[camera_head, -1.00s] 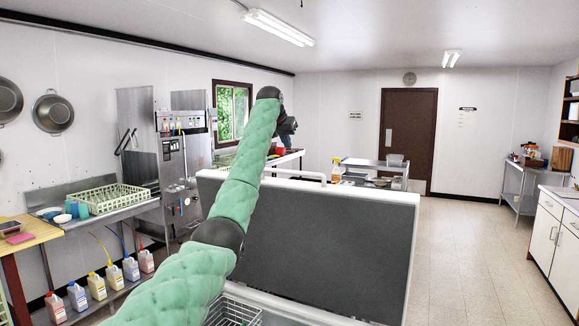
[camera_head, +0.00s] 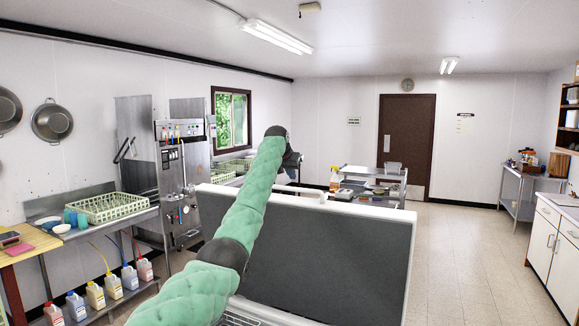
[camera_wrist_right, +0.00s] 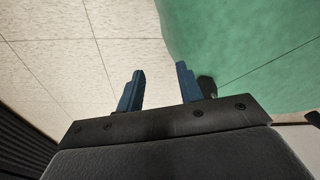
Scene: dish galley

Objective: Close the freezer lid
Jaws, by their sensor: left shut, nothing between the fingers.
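The freezer lid (camera_head: 335,262) stands raised in the head view, its dark grey inner panel facing me inside a white rim. A white handle runs along its top edge. Part of the freezer's white body and a wire basket (camera_head: 240,315) show below it. My left arm reaches across the front of the lid. My left gripper (camera_head: 292,160) is shut and empty, just above the lid's top edge; whether it touches the lid cannot be told. My right gripper (camera_wrist_right: 160,84) is open and empty above the tiled floor in the right wrist view.
A steel counter with a dish rack (camera_head: 108,206) and a dishwasher (camera_head: 182,180) stand at the left, with several bottles (camera_head: 95,295) below. A steel cart (camera_head: 372,185) stands behind the lid. White cabinets (camera_head: 556,235) line the right. The floor between is free.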

